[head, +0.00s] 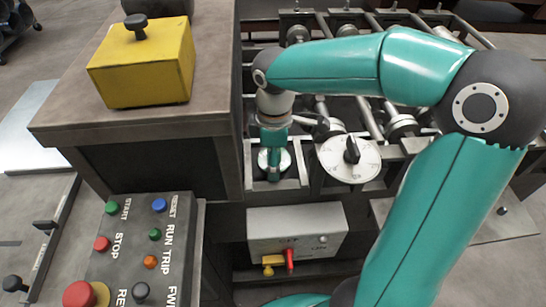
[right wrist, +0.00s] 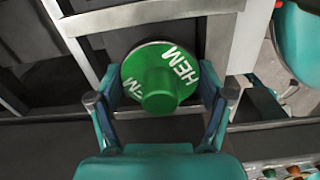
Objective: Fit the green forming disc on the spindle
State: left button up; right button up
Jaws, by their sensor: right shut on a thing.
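The green forming disc (right wrist: 150,58) shows in the right wrist view, with a raised green hub at its middle and white "HEM" lettering on its face. My right gripper (right wrist: 160,88) is shut on it, one finger at each side of the rim. In the head view my right gripper (head: 271,150) points down over the machine frame, close to a pale round part (head: 284,160). The disc cannot be made out clearly there. I cannot tell which part is the spindle, or whether the disc touches it. My left gripper is in neither view.
A dial with a black knob (head: 350,159) stands just right of the right gripper. A grey bench (head: 62,118) with a yellow box (head: 142,68) is at left. A control panel (head: 140,245) and a grey switch box (head: 297,231) are in front. Rollers and bars lie behind.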

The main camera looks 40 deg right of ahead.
jog(key=shift+p, duration=0.35)
jog(key=shift+r+p, duration=0.6)
jog(key=shift+r, duration=0.3)
jog(key=shift+f+b, duration=0.4)
jog(key=shift+f, duration=0.25)
dwell(0.9)
jog(key=shift+f, duration=0.35)
jog(key=shift+f+b, duration=0.15)
jog(key=shift+b, duration=0.15)
jog(key=o, duration=1.5)
